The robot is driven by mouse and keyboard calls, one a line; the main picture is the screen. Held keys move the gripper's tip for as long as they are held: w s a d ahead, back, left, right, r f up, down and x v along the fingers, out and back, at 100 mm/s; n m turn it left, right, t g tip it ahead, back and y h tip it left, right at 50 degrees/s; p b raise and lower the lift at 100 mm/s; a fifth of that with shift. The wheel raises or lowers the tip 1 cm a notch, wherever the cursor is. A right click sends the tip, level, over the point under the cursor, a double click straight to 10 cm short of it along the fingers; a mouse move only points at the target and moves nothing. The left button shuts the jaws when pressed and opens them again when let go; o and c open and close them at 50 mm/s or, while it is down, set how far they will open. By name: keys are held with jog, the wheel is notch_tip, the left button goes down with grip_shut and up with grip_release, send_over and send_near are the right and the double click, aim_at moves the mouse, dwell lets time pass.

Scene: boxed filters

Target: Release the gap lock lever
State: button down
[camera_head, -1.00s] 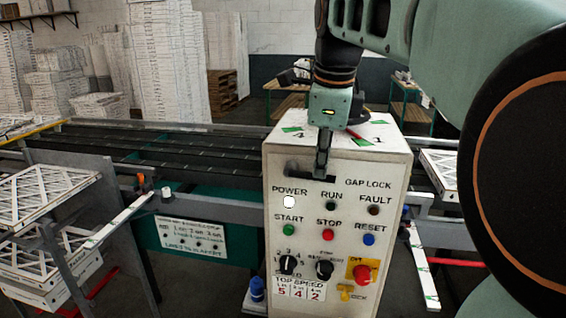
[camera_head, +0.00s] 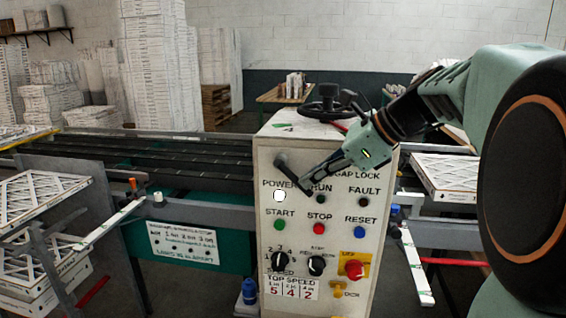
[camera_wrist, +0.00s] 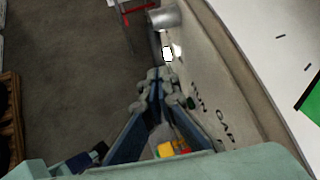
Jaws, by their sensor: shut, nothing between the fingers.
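The gap lock lever (camera_head: 288,168) is a dark grey bar on the upper left of the white control box's front panel. It slants down to the right from its pivot, above the lit white POWER lamp (camera_head: 279,196). My gripper (camera_head: 308,181) reaches in from the right, with its closed fingertips at the lever's lower end. I cannot tell whether they touch it. In the wrist view, the shut fingers (camera_wrist: 154,75) point toward the grey round lever hub (camera_wrist: 164,17), with nothing between them. The fingers partly cover the panel around RUN and GAP LOCK.
The control box (camera_head: 330,245) carries several buttons, two dials and a red emergency knob (camera_head: 354,269) on yellow.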

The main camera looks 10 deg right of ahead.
aim_at(306, 192)
jog(key=f+t+y+b, duration=0.1)
jog(key=y+b, duration=0.1)
jog(key=a+f+y+b, duration=0.1)
jog(key=f+y+b, duration=0.1)
jog(key=shift+w+f+m+t, duration=0.2)
jog(key=shift+m+t, duration=0.2)
jog(key=y, duration=0.1)
jog(key=a+f+t+y+b, duration=0.1)
jog(key=shift+w+a+m+y, duration=0.2)
jog(key=shift+a+m+y, duration=0.05)
jog(key=shift+m+y, duration=0.05)
jog(key=shift+w+a+b, duration=0.1)
jog(key=shift+a+b, duration=0.3)
